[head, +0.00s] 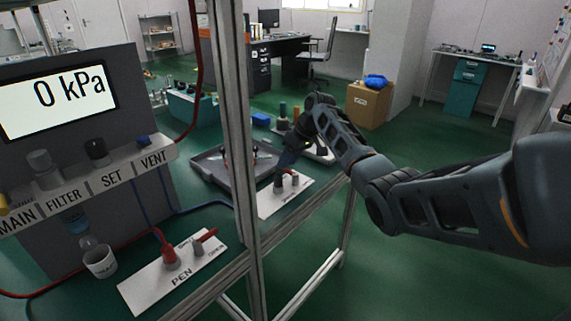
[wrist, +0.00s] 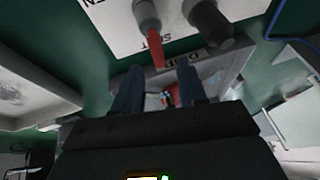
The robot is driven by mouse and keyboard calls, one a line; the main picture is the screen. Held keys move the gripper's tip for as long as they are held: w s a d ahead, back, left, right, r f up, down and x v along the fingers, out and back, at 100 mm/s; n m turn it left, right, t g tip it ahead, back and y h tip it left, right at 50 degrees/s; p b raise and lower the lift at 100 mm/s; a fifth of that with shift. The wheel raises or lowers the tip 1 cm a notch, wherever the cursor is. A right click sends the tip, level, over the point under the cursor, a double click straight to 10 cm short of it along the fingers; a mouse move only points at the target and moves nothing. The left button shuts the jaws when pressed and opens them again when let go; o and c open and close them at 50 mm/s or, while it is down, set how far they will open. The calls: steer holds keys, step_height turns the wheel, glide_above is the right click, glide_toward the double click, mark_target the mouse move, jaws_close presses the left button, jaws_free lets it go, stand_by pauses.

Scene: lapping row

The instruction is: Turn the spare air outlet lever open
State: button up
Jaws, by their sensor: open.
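A white outlet plate (head: 287,196) lies on the bench under my gripper (head: 282,166). In the wrist view the same plate (wrist: 107,22) carries a grey post with a red lever (wrist: 156,50) and a darker grey post (wrist: 210,25) beside it. Small lettering that looks like SHUT is printed next to the lever. My gripper (wrist: 158,84) is open. Its two fingers stand either side of the lever's line, with the lever's tip near the gap; I cannot tell whether they touch it. The plate's name is not clearly readable.
A second plate, marked PEN (head: 175,272), has its own red lever and lies nearer. A gauge panel (head: 70,130) reads 0 kPa. A metal upright (head: 236,150) stands between the plates. A grey tray (head: 212,168) lies behind; a mug (head: 100,262) stands left.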

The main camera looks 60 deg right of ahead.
steer(key=shift+x, duration=0.95)
steer(key=shift+c, duration=0.2)
jaws_close()
